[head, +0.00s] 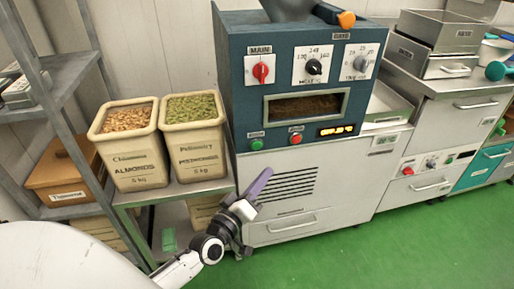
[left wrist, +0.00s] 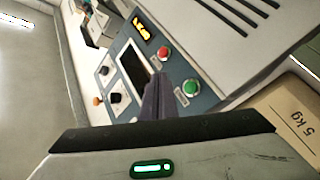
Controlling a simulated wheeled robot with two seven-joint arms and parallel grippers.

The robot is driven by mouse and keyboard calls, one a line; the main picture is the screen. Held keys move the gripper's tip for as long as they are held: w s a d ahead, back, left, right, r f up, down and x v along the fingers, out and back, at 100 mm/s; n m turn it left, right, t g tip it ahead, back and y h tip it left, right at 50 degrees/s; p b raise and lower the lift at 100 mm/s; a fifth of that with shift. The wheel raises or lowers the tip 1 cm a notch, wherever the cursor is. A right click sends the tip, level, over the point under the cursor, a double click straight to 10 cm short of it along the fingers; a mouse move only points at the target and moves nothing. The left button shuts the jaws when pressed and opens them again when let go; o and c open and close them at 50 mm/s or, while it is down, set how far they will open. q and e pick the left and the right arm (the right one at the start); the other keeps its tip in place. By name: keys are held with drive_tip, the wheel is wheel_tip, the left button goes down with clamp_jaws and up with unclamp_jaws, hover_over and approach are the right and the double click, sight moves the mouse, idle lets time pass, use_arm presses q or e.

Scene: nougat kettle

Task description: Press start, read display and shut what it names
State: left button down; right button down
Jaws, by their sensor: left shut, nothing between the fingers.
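The blue kettle machine (head: 230,80) has a green button (head: 257,144), a red button (head: 295,138) and a small display (head: 337,130) with orange characters too small to read. The green button (left wrist: 192,87), red button (left wrist: 165,54) and display (left wrist: 141,33) also show in the left wrist view. My left gripper (head: 261,180) is shut and empty, in front of the machine below the green button. In the left wrist view its fingers (left wrist: 158,98) point toward the panel between the buttons; contact cannot be told. My right gripper is not in view.
A red MAIN switch (head: 260,69), two dials and an orange-tipped handle (head: 346,19) are higher on the machine. Almond (head: 130,150) and pistachio (head: 194,140) bins stand on the cart at left. Metal cabinets stand at right. The green floor is clear in front.

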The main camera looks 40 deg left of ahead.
sight(257, 146)
use_arm(q)
drive_tip(key=w+a+b, duration=0.4)
drive_tip(key=w+a, duration=0.1)
drive_tip(key=a, duration=0.1)
drive_tip(key=shift+w+a, duration=0.3)
drive_tip(key=shift+w, duration=0.05)
idle(0.9)
idle(0.6)
drive_tip(key=shift+a, duration=0.1)
idle(0.4)
drive_tip(key=shift+w+a, duration=0.25)
drive_tip(key=shift+w, duration=0.05)
